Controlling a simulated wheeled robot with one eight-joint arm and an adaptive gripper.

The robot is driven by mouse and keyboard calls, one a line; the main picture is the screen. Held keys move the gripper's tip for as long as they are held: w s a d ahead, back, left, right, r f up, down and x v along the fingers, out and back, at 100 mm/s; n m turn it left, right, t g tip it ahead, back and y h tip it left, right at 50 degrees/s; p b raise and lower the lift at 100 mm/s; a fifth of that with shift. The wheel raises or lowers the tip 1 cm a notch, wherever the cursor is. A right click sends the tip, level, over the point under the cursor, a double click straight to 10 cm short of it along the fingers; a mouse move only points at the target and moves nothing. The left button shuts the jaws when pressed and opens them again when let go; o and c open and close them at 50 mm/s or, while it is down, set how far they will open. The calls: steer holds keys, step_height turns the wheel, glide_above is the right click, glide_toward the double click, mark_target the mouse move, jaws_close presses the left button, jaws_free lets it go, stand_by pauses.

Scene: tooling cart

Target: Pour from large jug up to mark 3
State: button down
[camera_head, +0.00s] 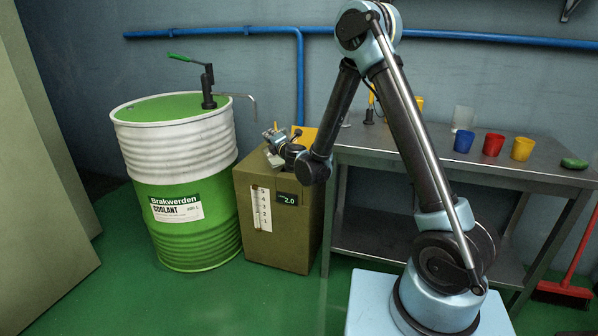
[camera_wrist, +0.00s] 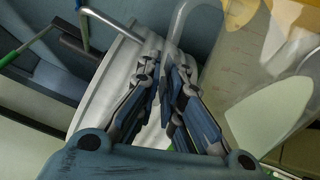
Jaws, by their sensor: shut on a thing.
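My gripper (camera_head: 272,142) is above the top of the olive tank (camera_head: 285,240), at its left back. In the wrist view its fingers (camera_wrist: 165,78) are close together around a thin pale curved piece, seemingly a jug handle. A large see-through body with yellowish parts (camera_wrist: 255,65) fills the right of the wrist view, close up, probably the large jug. Its level and contents cannot be told. The tank's front has a white scale strip (camera_head: 260,209) numbered 1 to 5, with mark 3 mid-strip, and a dark display (camera_head: 287,199) reading 2.0.
A green and white coolant drum (camera_head: 180,232) with a hand pump (camera_head: 208,88) stands left of the tank. A steel bench (camera_head: 470,160) on the right carries blue (camera_head: 463,141), red (camera_head: 493,144) and yellow (camera_head: 522,149) cups and a clear vessel (camera_head: 463,118). The floor in front is clear.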

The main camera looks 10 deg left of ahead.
steer(key=shift+w+d+m, duration=0.15)
steer(key=shift+m, duration=0.15)
steer(key=shift+w+d+r+m, duration=0.1)
steer(key=shift+d+m, duration=0.05)
steer(key=shift+m, duration=0.15)
steer(key=shift+s+a+p, duration=0.25)
steer(key=shift+a+p, duration=0.05)
steer(key=shift+p, duration=0.05)
steer(key=shift+s+a+p, duration=0.3)
steer(key=shift+s+a, duration=0.35)
steer(key=shift+a, duration=0.1)
steer(key=shift+p, duration=0.55)
stand_by(0.8)
